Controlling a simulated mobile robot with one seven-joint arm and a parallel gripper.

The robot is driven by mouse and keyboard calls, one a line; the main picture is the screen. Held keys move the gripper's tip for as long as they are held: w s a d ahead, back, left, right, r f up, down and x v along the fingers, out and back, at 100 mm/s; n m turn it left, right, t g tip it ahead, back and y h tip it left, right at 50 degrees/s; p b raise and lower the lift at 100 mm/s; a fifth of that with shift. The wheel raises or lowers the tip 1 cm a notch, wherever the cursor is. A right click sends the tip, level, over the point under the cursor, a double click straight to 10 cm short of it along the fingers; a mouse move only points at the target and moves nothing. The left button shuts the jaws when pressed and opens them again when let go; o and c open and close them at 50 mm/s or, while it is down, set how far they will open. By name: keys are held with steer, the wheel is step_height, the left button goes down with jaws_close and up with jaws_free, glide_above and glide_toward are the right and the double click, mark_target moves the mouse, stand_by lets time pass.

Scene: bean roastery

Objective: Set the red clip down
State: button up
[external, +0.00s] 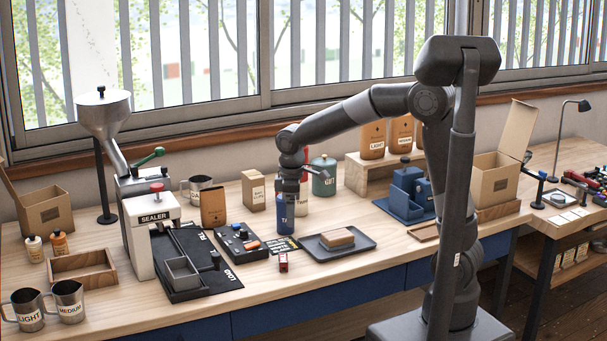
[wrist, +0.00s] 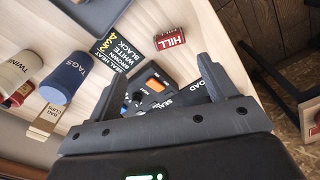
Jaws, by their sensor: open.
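A small red block lettered HILL (wrist: 169,39), which I take to be the red clip, lies on the wooden bench. It also shows in the external view (external: 283,262), near the bench's front edge, in front of the black card. My gripper (external: 290,190) is above the bench by the blue TAGS container (external: 284,216). In the wrist view my gripper (wrist: 160,70) has its fingers spread wide with nothing between them. The red block is beyond the fingertips and apart from them.
A dark tray (external: 365,243) with a brown block stands right of the red block. A black control box (external: 240,245) and the sealer (external: 152,225) are to its left. A black lettered card (wrist: 118,55) lies close by. Some bare bench shows around the red block.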

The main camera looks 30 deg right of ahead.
steer(key=s+d+r+m+t, duration=0.1)
steer(key=s+d+r+m, duration=0.2)
steer(key=d, duration=0.5)
steer(key=s+d+r+m+t, duration=0.1)
steer(key=d+r+m, duration=0.25)
steer(key=d, duration=0.45)
steer(key=s+d+r+m+t, duration=0.1)
steer(key=s+d+m+t, duration=0.2)
steer(key=s+d+m, duration=0.3)
steer(key=s+d, duration=0.5)
steer(key=d, duration=0.1)
steer(key=shift+d+r, duration=0.2)
